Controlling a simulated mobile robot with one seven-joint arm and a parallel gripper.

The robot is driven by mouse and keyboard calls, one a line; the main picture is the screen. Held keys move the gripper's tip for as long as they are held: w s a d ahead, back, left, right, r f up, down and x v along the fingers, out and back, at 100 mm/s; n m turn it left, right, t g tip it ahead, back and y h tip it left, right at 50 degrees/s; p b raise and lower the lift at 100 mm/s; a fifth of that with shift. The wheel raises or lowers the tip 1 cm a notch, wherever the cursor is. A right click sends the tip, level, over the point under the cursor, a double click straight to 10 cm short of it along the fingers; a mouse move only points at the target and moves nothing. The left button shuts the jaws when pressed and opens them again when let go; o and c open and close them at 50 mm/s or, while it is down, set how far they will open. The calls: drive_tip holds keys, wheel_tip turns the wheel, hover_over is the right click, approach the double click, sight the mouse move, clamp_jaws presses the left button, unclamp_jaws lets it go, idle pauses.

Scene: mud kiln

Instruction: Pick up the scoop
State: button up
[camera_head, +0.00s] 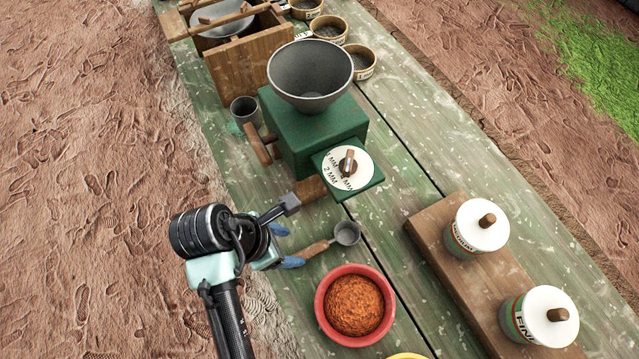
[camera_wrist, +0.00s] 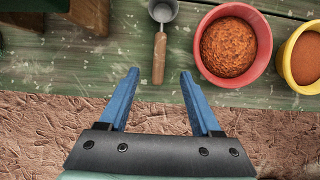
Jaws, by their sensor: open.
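The scoop (camera_head: 346,233) has a small grey metal cup and a wooden handle. It lies on the green plank table, left of and beyond the red bowl in the head view. In the wrist view the scoop (camera_wrist: 160,52) lies with its cup away from me and its handle pointing toward my gripper. My gripper (camera_wrist: 159,75) has two blue fingers, open and empty, one on each side of the handle's line. The handle's end shows between the fingertips. In the head view my gripper (camera_head: 285,246) is at the table's left edge, its fingers partly hidden.
A red bowl (camera_head: 325,318) of orange-brown powder stands close to the scoop; a yellow bowl (camera_wrist: 288,72) is beside it. A green grinder (camera_head: 300,135) with a dial stands behind. Lidded jars (camera_head: 465,240) sit on a wooden board (camera_head: 436,222) at right. A metal cup (camera_head: 244,112) stands left.

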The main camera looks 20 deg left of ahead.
sight(314, 249)
drive_tip(key=x, duration=0.6)
drive_tip(key=shift+f, duration=0.4)
drive_tip(key=shift+w+d+x, duration=0.1)
drive_tip(key=shift+w+x, duration=0.1)
drive_tip(key=shift+x, duration=1.25)
drive_tip(key=shift+w+d+x, duration=0.1)
drive_tip(key=shift+w+x, duration=0.1)
drive_tip(key=shift+x, duration=1.2)
drive_tip(key=shift+r, duration=0.2)
clamp_jaws()
